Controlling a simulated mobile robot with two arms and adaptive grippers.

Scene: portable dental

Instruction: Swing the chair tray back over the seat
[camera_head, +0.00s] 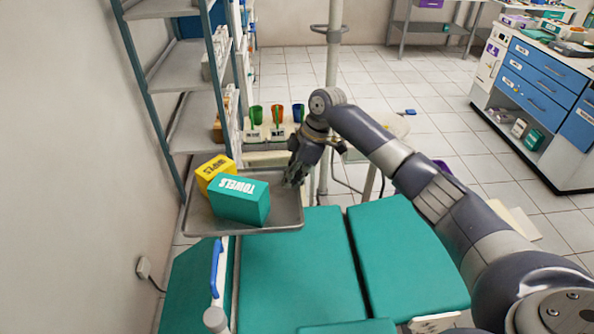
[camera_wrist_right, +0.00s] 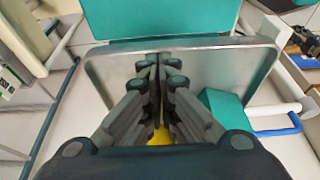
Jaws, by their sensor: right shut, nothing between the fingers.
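The chair tray (camera_head: 287,212) is a grey metal tray with a raised rim, beyond the far left end of the green chair seat (camera_head: 295,262). It carries a green TOWELS box (camera_head: 240,200) and a yellow box (camera_head: 214,170). My right gripper (camera_head: 290,182) is shut and empty at the tray's right side, pointing down; I cannot tell whether it touches the rim. In the right wrist view the shut fingers (camera_wrist_right: 160,60) overlap the tray (camera_wrist_right: 225,68), with the seat (camera_wrist_right: 160,16) beyond. The green box (camera_wrist_right: 226,112) is partly hidden by the gripper. My left gripper is out of view.
A metal shelf rack (camera_head: 180,70) stands close behind the tray at the left wall. A blue handle (camera_head: 216,266) rises at the seat's near left side. A pole (camera_head: 334,55) stands behind my right arm. Blue drawers (camera_head: 545,80) stand far right; the floor between is mostly clear.

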